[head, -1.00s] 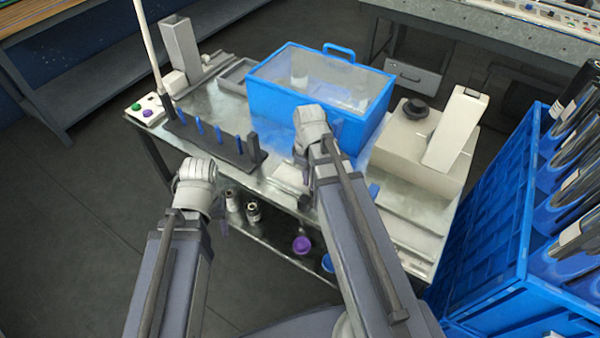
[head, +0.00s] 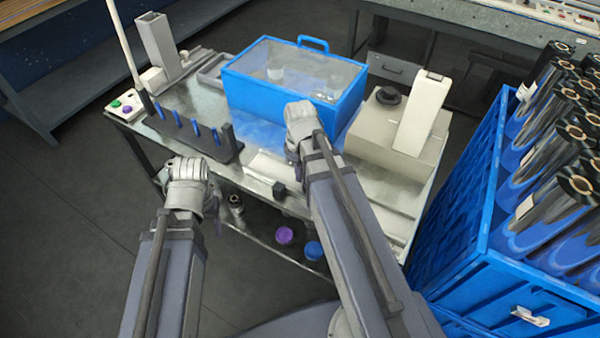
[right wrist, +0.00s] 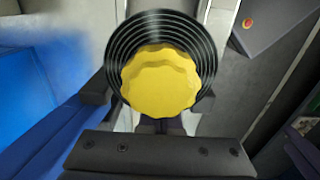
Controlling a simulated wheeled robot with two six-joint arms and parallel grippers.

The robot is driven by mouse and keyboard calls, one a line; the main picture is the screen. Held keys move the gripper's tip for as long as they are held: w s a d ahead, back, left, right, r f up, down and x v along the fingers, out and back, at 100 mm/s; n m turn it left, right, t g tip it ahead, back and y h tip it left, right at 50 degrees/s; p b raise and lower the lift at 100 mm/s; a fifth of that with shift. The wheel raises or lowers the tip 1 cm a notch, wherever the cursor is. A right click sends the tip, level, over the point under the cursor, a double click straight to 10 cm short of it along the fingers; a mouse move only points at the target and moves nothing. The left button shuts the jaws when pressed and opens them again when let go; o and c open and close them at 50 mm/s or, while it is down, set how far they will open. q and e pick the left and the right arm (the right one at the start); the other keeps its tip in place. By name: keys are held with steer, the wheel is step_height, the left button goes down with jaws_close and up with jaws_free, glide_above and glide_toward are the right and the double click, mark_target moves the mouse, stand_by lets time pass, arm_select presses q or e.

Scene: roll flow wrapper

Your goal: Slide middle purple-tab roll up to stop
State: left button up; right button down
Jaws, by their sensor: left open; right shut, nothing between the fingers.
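A round purple piece (head: 284,235) shows low at the bench's front, with a blue piece (head: 313,250) to its right. I cannot tell whether the purple piece is the tab of the middle roll. My right gripper (right wrist: 158,125) is shut and empty. A yellow scalloped knob on a black ribbed disc (right wrist: 160,82) fills the middle of the right wrist view and covers the fingertips; contact cannot be told. In the head view my right wrist is over the bench, its fingers hidden. My left gripper (head: 188,180) is open in front of the bench's left part, its fingers barely visible.
A blue box with a clear lid (head: 290,75) stands on the metal bench. A dark rack with blue posts (head: 190,135) is left of it, a beige machine (head: 385,130) right. A blue crate (head: 455,190) of black rolls blocks the right side. Floor at left is clear.

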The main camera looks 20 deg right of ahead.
steer(key=shift+w+a, duration=0.25)
steer(key=shift+w, duration=0.15)
steer(key=w+a, duration=0.2)
steer(key=w, duration=0.1)
steer(key=shift+a+r, duration=0.1)
arm_select(q)
step_height(320, 180, up, 10)
steer(key=p, duration=1)
steer(key=shift+w+a, duration=0.15)
steer(key=shift+a, duration=0.25)
arm_select(e)
step_height(320, 180, up, 10)
steer(key=shift+s, duration=0.3)
steer(key=shift+w, duration=0.1)
